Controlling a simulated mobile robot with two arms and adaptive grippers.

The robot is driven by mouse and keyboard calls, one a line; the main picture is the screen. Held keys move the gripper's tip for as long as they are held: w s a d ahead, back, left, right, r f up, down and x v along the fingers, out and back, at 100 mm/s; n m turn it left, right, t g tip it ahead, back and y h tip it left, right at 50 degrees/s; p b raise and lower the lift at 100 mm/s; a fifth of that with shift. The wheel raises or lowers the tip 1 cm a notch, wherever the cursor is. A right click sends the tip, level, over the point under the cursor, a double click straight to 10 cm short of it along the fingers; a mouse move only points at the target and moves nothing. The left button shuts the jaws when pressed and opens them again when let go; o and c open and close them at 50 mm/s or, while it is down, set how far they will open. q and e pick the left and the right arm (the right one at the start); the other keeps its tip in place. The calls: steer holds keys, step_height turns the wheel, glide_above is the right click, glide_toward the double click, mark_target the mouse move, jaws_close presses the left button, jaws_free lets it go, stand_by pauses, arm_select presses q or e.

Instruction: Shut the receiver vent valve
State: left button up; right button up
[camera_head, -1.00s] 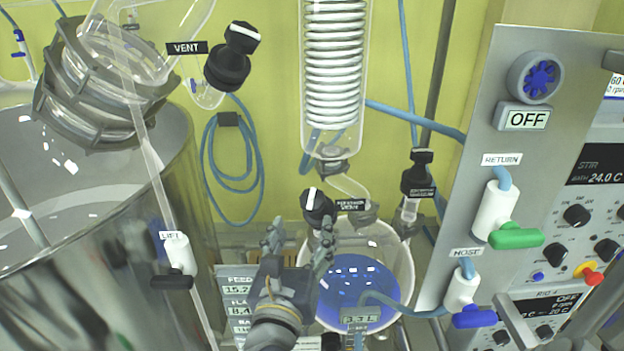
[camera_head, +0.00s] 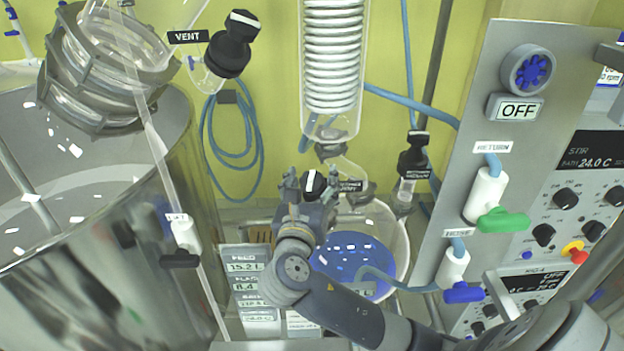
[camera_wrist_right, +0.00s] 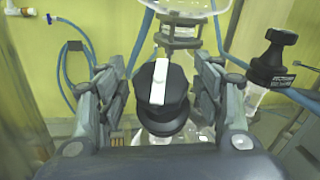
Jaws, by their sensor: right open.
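My right gripper (camera_head: 308,180) is at this knob. In the right wrist view the knob (camera_wrist_right: 162,88) stands between the two open fingers of the gripper (camera_wrist_right: 163,95), with gaps at both sides. Its white bar runs nearly straight up and down in that view. The valve body under the knob is mostly hidden. My left gripper is not in view.
The vacuum valve (camera_head: 412,160) stands right of the knob. The condenser coil (camera_head: 333,60) hangs above. The control panel (camera_head: 500,130) is at the right.

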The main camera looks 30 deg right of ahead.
steer(key=c, duration=0.9)
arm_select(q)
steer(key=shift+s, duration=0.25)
arm_select(e)
steer(key=shift+c, duration=0.9)
steer(key=shift+m+h, duration=0.3)
steer(key=m+g+h, duration=0.2)
steer(key=m+g, duration=0.1)
steer(key=m+g+h, duration=0.2)
steer(key=m+g, duration=0.1)
steer(key=m, duration=0.1)
steer(key=m+g, duration=0.6)
steer(key=shift+m, duration=0.4)
steer(key=shift+m+g, duration=0.4)
